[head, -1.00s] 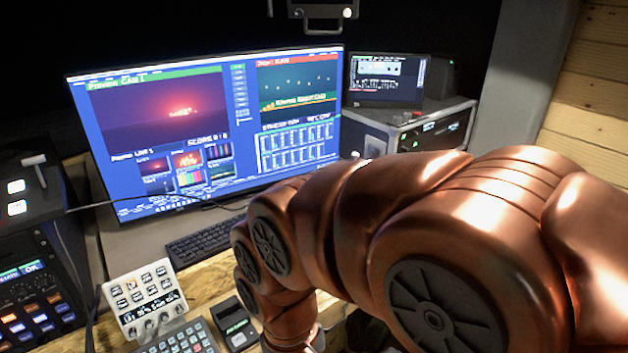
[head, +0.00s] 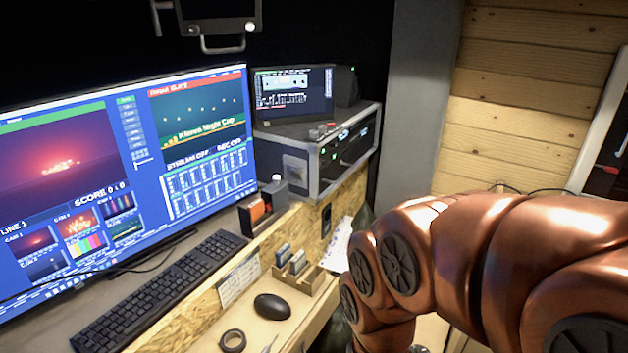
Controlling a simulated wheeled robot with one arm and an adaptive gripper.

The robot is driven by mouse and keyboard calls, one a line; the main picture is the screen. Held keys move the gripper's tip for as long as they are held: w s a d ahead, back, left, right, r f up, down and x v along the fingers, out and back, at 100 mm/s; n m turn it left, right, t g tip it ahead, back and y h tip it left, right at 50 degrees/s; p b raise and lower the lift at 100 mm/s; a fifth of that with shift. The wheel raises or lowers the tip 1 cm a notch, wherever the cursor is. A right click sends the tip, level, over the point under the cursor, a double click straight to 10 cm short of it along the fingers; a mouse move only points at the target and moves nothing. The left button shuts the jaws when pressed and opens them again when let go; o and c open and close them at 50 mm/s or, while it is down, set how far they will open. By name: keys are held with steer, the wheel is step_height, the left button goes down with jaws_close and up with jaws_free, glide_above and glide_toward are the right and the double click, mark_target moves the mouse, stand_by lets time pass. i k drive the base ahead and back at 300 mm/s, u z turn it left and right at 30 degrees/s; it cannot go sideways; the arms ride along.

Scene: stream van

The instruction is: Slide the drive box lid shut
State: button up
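A small dark box (head: 248,218) with something orange inside stands at the desk's back edge, right of the big monitor. It looks open, and it may be the drive box; its lid cannot be made out clearly. A small wooden holder (head: 306,284) with several grey-blue pieces standing in it sits on the desk, in front of and to the right of that box. My copper arm reaches in from the right and bends down. My gripper is out of the picture, below the bottom edge.
A black mouse (head: 272,307) and a tape roll (head: 232,341) lie on the desk near the holder. A keyboard (head: 158,290) lies before the big monitor (head: 110,180). A grey rack unit (head: 300,150) with a small screen (head: 293,90) stands behind. Plank walls close the right side.

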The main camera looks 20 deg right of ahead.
mark_target(277, 192)
steer(key=u, duration=1.8)
steer(key=k, duration=0.75)
steer(key=z, duration=0.8)
steer(key=i, duration=0.5)
